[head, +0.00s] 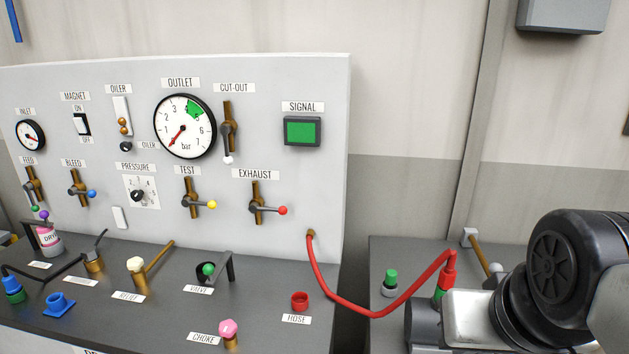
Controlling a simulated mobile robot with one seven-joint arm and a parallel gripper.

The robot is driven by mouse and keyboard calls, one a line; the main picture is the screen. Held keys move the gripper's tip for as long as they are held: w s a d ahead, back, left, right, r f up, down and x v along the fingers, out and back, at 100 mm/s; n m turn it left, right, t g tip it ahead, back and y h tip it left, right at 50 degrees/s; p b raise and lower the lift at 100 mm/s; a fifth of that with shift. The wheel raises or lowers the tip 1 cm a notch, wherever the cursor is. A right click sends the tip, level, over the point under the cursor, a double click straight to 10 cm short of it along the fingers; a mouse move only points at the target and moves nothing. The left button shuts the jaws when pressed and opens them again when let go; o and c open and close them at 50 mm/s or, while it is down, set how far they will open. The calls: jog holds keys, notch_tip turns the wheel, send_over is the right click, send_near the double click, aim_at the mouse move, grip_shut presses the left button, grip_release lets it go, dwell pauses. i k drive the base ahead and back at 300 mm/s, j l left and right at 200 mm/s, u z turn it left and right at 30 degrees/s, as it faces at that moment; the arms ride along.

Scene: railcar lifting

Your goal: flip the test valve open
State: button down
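The test valve (191,200) is on the upright white panel, under the TEST label (187,170). It has an upright brass body and a grey lever that points to the right, across the body. The lever ends in a yellow knob (212,204). Nothing covers the valve. Part of my arm fills the lower right corner, well to the right of the panel. No gripper fingers can be made out, so I cannot see whether they are open or shut.
The exhaust valve (256,201) and bleed valve (78,190) flank the test valve, levers rightward. The outlet gauge (185,126) is above. On the bench below stand the relief fitting (137,276) and valve lever (230,266). A red hose (374,312) loops toward my arm.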

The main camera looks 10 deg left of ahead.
aim_at(187, 202)
jog(key=k+j, duration=0.45)
jog(key=j, duration=0.25)
jog(key=k+j, duration=0.1)
jog(key=j, duration=0.25)
jog(key=k+j, duration=0.1)
jog(key=j, duration=0.25)
jog(key=i+j, duration=0.1)
jog(key=j, duration=0.25)
jog(key=i+j, duration=0.1)
jog(key=j, duration=0.3)
jog(key=i+j, duration=0.1)
jog(key=j, duration=0.25)
jog(key=i+j, duration=0.65)
jog(key=i, duration=0.1)
